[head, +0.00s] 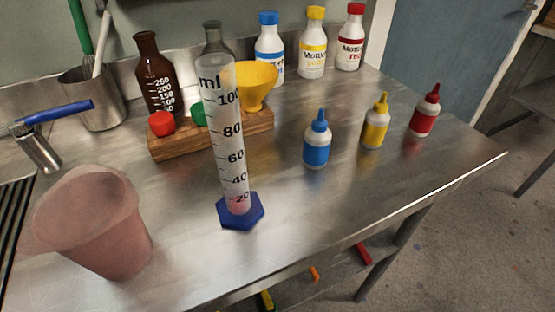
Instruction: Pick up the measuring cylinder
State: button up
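The measuring cylinder (231,150) stands upright near the middle of the steel bench. It is a tall clear tube with black markings, "ml" at the top and a blue hexagonal base (240,211). A little pink shows at its bottom. Its upper part overlaps the wooden block and yellow funnel behind it in the picture. My gripper is not in view.
A pinkish bucket (97,222) stands at the front left. Behind the cylinder are a wooden block (178,147), a brown bottle (153,75) and a yellow funnel (257,82). A blue-capped small bottle (317,142) stands to the right. The bench (330,215) is clear at the front right.

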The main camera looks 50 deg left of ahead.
aim_at(240, 207)
jog(key=u, duration=1.9)
